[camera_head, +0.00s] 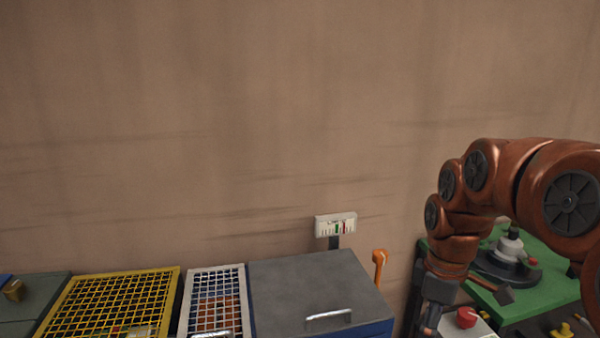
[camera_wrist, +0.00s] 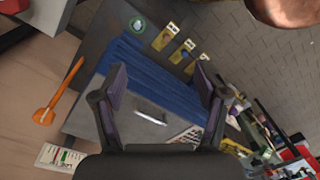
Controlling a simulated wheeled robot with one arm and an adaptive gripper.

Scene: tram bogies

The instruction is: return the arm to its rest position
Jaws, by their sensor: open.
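My arm, copper-orange with dark joint caps, enters from the right in the head view and bends down. My gripper (camera_head: 430,318) hangs at its end near the lower edge, right of the grey-topped cabinet (camera_head: 308,285); its fingertips are cut off or too small to make out there. In the wrist view my gripper (camera_wrist: 160,80) shows two dark fingers spread apart with nothing between them. Beyond them lies the cabinet with its blue side (camera_wrist: 150,68) and a metal handle (camera_wrist: 150,117).
An orange lever (camera_head: 379,265) stands beside the cabinet, left of my gripper. A red button (camera_head: 466,317) and a green bench (camera_head: 545,285) with a dark round fixture (camera_head: 508,262) are close on the right. Yellow (camera_head: 110,300) and white (camera_head: 213,300) mesh-topped bins stand left.

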